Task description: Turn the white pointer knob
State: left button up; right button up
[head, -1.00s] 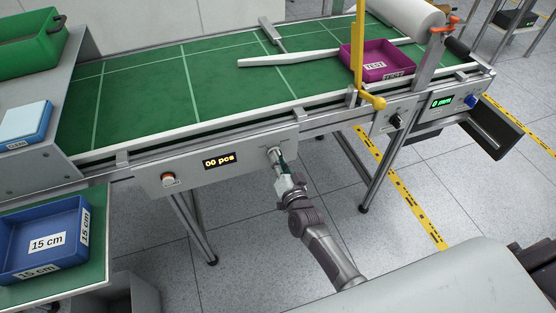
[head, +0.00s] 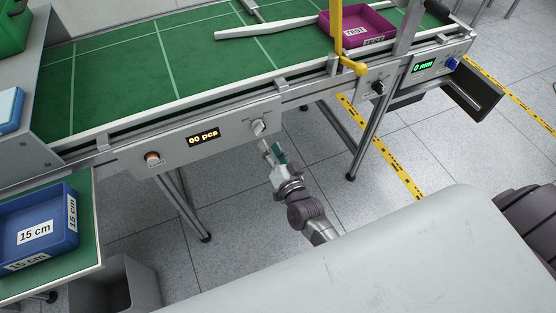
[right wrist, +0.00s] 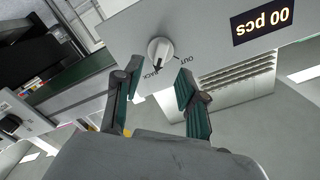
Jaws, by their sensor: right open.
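The white pointer knob (head: 258,127) sits on the grey front panel of the conveyor, right of the "00 pcs" display (head: 203,137). In the right wrist view the knob (right wrist: 159,50) shows face-on, its dark pointer mark toward the lower edge, with the letters "OUT" and part of another word beside it. My right gripper (head: 271,149) is just below and in front of the knob, apart from it. In the right wrist view its green-padded fingers (right wrist: 154,86) are spread and empty, with the knob beyond the gap between them. My left gripper is not in view.
An orange button (head: 152,158) is at the panel's left. A black knob (head: 378,87) and a blue knob (head: 452,64) are further right. A yellow post (head: 345,60) stands at the belt edge. A blue bin (head: 40,228) is at lower left.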

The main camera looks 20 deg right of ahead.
jog(key=s, duration=0.5)
jog(key=shift+s+d, duration=0.1)
jog(key=shift+s, duration=0.2)
jog(key=s+f+n+g+y, duration=0.1)
jog(key=s+f+n+g, duration=0.45)
jog(key=f, duration=0.85)
jog(key=s+f+g, duration=0.3)
jog(key=s+f, duration=0.6)
jog(key=f, duration=0.4)
jog(key=s+d+f+n+g, duration=0.1)
jog(key=s+f, duration=0.3)
jog(key=s, duration=0.4)
jog(key=s+d+f+n+g+h, duration=0.1)
jog(key=s+d+f+n+g, duration=0.1)
jog(key=s, duration=0.6)
jog(key=s+d+f+n+g, duration=0.2)
jog(key=s+f+g, duration=0.3)
jog(key=s+f, duration=0.2)
jog(key=shift+s+d+f+h, duration=0.2)
jog(key=shift+s+d+h, duration=0.15)
jog(key=shift+s, duration=0.3)
jog(key=shift+g, duration=0.25)
